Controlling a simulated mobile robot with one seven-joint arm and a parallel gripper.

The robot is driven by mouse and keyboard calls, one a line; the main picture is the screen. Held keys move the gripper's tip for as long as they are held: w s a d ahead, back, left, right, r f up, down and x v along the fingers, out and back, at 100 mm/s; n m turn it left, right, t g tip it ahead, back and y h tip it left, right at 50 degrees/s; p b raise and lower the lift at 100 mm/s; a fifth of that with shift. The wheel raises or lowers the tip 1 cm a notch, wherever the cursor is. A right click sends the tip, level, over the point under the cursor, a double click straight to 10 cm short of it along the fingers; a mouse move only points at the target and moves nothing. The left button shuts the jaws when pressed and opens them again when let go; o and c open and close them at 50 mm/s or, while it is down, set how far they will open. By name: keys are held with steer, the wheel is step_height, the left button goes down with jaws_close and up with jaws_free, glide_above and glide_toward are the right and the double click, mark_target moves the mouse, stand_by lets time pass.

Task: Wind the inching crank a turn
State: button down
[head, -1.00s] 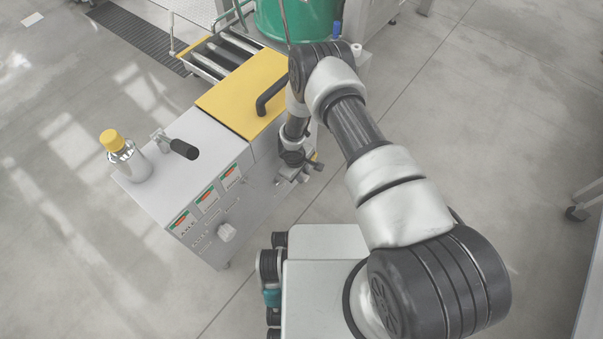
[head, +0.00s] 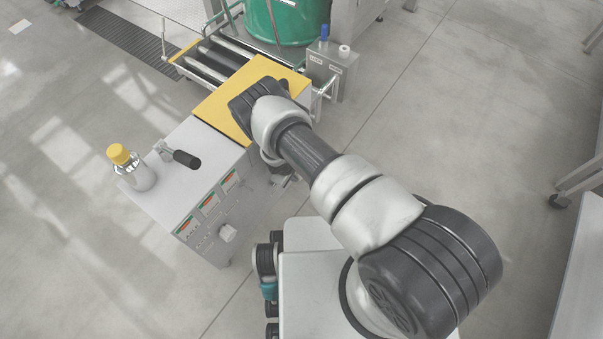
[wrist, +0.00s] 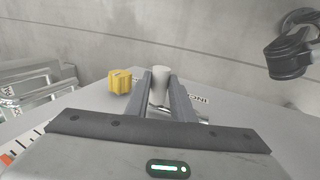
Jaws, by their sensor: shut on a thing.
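In the wrist view my gripper (wrist: 161,90) is shut on a pale cylindrical grip, which I take to be the inching crank's handle (wrist: 160,72). The grip stands between the two fingers, its rounded top showing beyond them. Part of a label, reading "INC", shows on the panel to the right of the fingers. The crank's arm and pivot are mostly hidden by the fingers.
A yellow knob (wrist: 120,82) sits close left of the fingers. The machine carries a yellow cover (head: 225,105), a black-gripped lever (head: 186,159), a yellow-capped bottle (head: 138,172) and a pale front knob (head: 228,232). A green drum (head: 285,20) and a control box (head: 330,70) stand behind.

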steer(key=shift+d, duration=0.1)
stand_by(0.3)
steer(key=c, duration=1.5)
jaws_free()
steer(key=shift+r, duration=0.1)
steer(key=shift+c, duration=0.2)
steer(key=p+v, duration=0.6)
steer(key=v, duration=1.1)
steer(key=shift+a, duration=0.2)
steer(key=shift+r, duration=0.1)
